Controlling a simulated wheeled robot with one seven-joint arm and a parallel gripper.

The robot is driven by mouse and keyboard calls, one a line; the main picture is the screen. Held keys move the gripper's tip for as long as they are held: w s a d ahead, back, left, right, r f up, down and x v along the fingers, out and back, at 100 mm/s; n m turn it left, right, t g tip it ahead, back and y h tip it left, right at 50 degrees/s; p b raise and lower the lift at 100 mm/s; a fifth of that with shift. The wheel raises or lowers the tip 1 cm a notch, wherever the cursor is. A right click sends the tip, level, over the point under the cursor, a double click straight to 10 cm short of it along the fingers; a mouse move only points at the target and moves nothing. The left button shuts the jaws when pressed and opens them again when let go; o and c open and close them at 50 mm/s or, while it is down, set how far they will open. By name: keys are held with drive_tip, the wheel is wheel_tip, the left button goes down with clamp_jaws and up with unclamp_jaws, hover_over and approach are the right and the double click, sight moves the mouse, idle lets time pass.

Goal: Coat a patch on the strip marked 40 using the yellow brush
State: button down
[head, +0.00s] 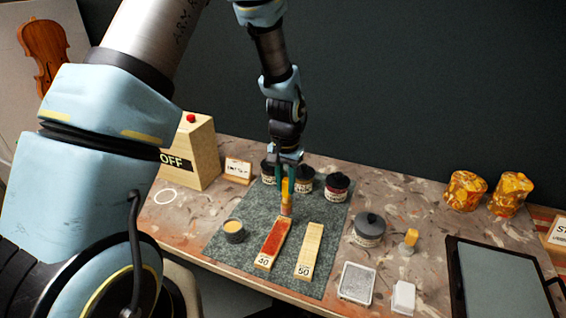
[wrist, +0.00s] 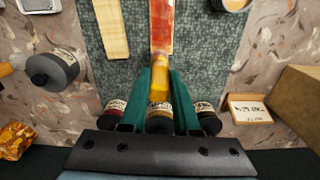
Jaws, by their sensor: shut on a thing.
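My gripper (head: 286,178) is shut on the yellow brush (head: 285,189) and holds it upright, bristles down. The brush (wrist: 160,88) also shows between the green fingers in the wrist view. Its tip is at the far end of the strip marked 40 (head: 271,244); I cannot tell whether it touches. That strip has a glossy red coat over most of its length, with pale wood at the numbered near end. It also shows in the wrist view (wrist: 161,22). The strip marked 50 (head: 309,248) lies to its right, pale and bare.
The strips lie on a grey-green mat (head: 231,262). A small open pot (head: 234,231) stands left of strip 40. A grey-lidded jar (head: 369,230) and a metal tray (head: 357,283) are at right.

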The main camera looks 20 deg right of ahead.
drive_tip(key=shift+w+d+r, duration=0.1)
drive_tip(key=shift+d+r, duration=0.05)
drive_tip(key=shift+r, duration=0.3)
drive_tip(key=shift+r+p, duration=1.25)
drive_tip(key=shift+r, duration=0.9)
drive_tip(key=shift+f, duration=0.1)
